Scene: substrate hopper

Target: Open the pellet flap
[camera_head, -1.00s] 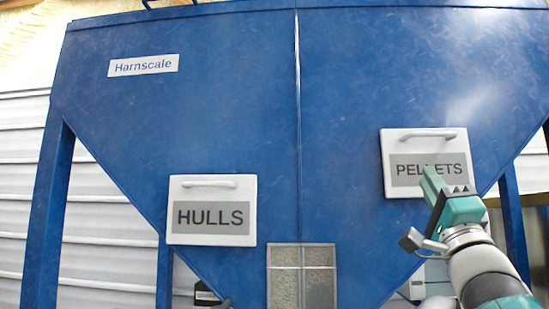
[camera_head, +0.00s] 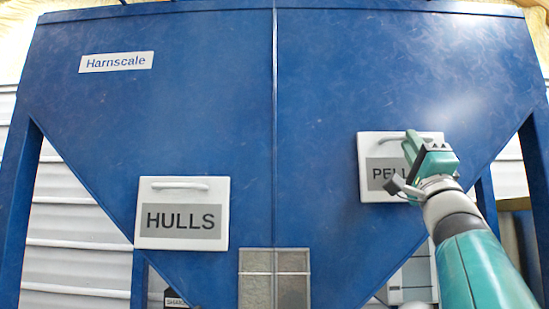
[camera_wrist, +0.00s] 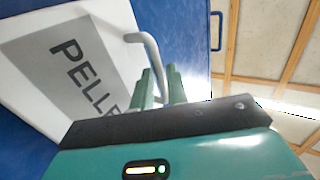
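The pellet flap (camera_head: 368,146) is a white panel with a grey PELLETS label on the right slope of the blue hopper. It lies flat against the hopper and looks closed. Its pale bar handle (camera_wrist: 151,46) shows in the wrist view and runs down between my fingers. My gripper (camera_head: 411,143) is in front of the flap's upper right part and covers the end of the label and much of the handle in the head view. In the wrist view my green fingertips (camera_wrist: 160,80) stand on either side of the handle. I cannot tell whether they are clamped on it.
A second white flap (camera_head: 222,212), labelled HULLS, with its own handle, is lower left on the blue hopper (camera_head: 220,110). A small window (camera_head: 274,280) sits at the hopper's bottom middle. A blue leg (camera_head: 537,170) stands at the right. The space before the HULLS flap is clear.

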